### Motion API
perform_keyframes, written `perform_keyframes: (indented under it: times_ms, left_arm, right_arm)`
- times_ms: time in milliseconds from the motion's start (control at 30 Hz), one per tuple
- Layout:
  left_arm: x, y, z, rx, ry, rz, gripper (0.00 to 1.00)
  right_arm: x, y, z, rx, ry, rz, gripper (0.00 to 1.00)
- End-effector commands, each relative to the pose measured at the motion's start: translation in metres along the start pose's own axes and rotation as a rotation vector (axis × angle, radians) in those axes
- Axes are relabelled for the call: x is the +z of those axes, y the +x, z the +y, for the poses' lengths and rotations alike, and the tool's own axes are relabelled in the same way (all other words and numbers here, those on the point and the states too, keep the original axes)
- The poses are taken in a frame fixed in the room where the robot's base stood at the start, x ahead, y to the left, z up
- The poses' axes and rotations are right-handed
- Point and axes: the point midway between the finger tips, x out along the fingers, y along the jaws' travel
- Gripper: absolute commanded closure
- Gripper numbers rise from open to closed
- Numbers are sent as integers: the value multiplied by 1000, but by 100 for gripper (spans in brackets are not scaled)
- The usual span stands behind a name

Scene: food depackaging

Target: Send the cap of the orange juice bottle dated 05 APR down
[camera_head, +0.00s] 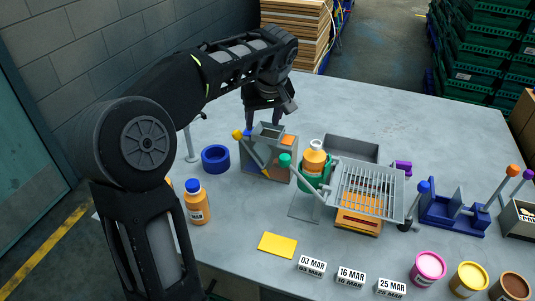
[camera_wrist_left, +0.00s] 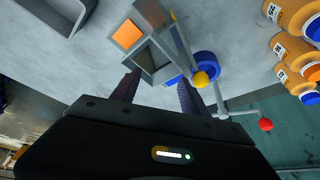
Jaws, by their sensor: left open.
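My left gripper (camera_head: 265,122) is open, pointing down over a grey box (camera_head: 268,160). In the left wrist view its fingers (camera_wrist_left: 157,90) stand on either side of the box's dark square opening (camera_wrist_left: 153,62), with nothing seen held between them. An orange patch (camera_wrist_left: 127,34) and a blue patch flank the opening. An orange juice bottle (camera_head: 313,163) stands in a green holder (camera_head: 308,182); its top looks pale, without a coloured cap. Another orange bottle (camera_head: 197,206) with a blue cap stands at left. No loose cap shows. My right gripper is out of view.
A yellow-knobbed lever (camera_head: 237,134) leans by the box, near a blue ring (camera_head: 215,158). A wire rack (camera_head: 368,188) and grey tray (camera_head: 351,149) lie to the right. Date cards, including 03 MAR (camera_head: 312,266), and paint-like jars (camera_head: 428,268) line the front. The back table is clear.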

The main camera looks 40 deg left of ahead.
Motion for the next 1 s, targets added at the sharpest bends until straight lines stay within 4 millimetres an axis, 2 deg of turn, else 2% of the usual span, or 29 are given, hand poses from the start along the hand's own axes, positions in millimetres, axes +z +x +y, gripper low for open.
perform_keyframes:
  times_ms: [267, 467, 700, 833, 1000]
  left_arm:
    - [0, -3, 0, 0, 0, 1, 47]
    - [0, -26, 1, 3, 0, 3, 47]
    - [0, -66, 1, 2, 0, 2, 47]
    - [0, -76, 0, 1, 0, 0, 47]
    - [0, -78, 0, 0, 0, 0, 47]
  right_arm:
    - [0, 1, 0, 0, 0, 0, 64]
    - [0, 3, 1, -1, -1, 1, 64]
    - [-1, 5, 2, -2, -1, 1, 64]
    - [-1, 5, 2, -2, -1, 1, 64]
    - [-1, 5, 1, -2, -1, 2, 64]
